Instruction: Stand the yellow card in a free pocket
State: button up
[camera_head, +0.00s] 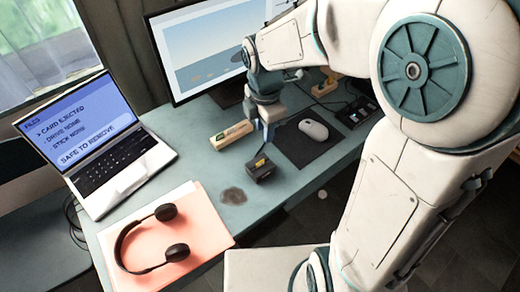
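A small yellow piece that looks like the yellow card (260,162) shows at the top of a small black box (262,173), near the desk's front edge. My gripper (266,136) points down just above and behind this box. Its fingers are small and partly merge with the arm, so whether they are apart or closed is unclear. No card is clearly visible between them. A narrow wooden holder (231,134) with small coloured pieces lies left of my gripper. Its individual pockets are too small to make out.
A laptop (105,150) reading "SAFE TO REMOVE", headphones (150,240) on a pink folder (190,215) and a monitor (205,50) stand on the desk (205,170). A mouse (313,129) lies right of my gripper. A wooden piece (325,87) sits farther back.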

jog(key=a+n, duration=0.1)
jog(key=n, duration=0.1)
send_near(260, 159)
jog(key=shift+s+a+f+b, duration=0.1)
jog(key=shift+s+f+b, duration=0.1)
jog(key=shift+s+f, duration=0.3)
jog(key=shift+s+a+f+b, duration=0.1)
jog(key=shift+s+f+b, duration=0.1)
jog(key=shift+s, duration=0.45)
jog(key=shift+w+d+f, duration=0.1)
jog(key=shift+f, duration=1.25)
jog(key=shift+w+d+f, duration=0.1)
jog(key=shift+f, duration=1.25)
grip_shut()
